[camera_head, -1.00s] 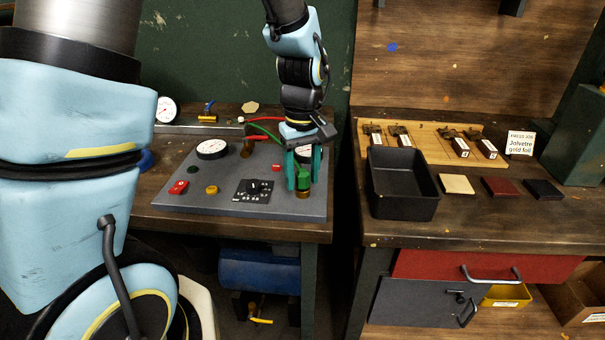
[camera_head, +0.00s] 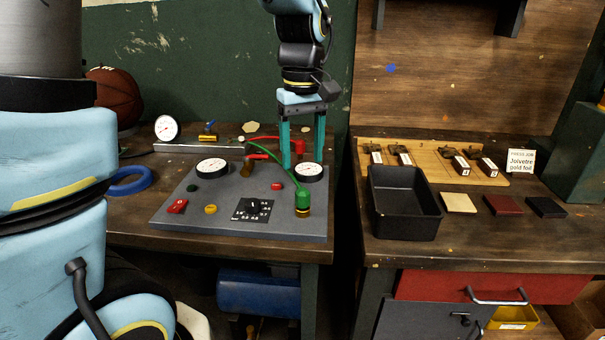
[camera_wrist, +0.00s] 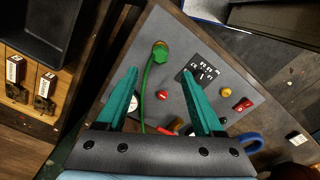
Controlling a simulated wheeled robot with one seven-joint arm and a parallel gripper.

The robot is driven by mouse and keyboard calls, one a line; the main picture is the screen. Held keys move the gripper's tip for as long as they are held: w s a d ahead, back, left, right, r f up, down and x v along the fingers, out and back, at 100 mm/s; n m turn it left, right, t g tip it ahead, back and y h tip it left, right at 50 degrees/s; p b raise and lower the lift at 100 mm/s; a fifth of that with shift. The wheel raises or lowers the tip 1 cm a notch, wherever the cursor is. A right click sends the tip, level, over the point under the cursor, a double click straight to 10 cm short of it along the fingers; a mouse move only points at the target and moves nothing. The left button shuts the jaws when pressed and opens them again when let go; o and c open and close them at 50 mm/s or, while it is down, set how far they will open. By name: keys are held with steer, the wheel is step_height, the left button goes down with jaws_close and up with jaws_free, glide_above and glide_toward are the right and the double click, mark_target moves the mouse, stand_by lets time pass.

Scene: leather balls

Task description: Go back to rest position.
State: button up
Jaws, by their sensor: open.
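My gripper (camera_head: 300,163) has two teal fingers pointing down above the back right of the grey control panel (camera_head: 170,214). The fingers are apart with nothing between them. It also shows in the wrist view (camera_wrist: 160,84), over the panel. A green hose fitting (camera_head: 303,197) stands on a brass port at the panel's right front corner, apart from the fingers. Its green hose (camera_head: 262,150) runs back and left, partly behind the fingers. In the wrist view the green fitting (camera_wrist: 160,50) lies beyond the fingertips.
The panel carries gauges (camera_head: 308,171), buttons and a dial plate (camera_head: 252,209). A basketball (camera_head: 114,97) and a blue ring (camera_head: 130,181) are at left. On the right bench are a black bin (camera_head: 405,225), a wooden board (camera_head: 436,150) and colour squares (camera_head: 459,203).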

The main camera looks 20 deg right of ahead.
steer(key=shift+r, duration=0.55)
steer(key=a+f+m, duration=0.1)
steer(key=a+f, duration=0.3)
steer(key=a, duration=0.8)
steer(key=w+a+f+m+t, duration=0.1)
steer(key=a+f, duration=0.3)
steer(key=a, duration=0.9)
steer(key=shift+a+t, duration=0.15)
steer(key=shift+t, duration=0.15)
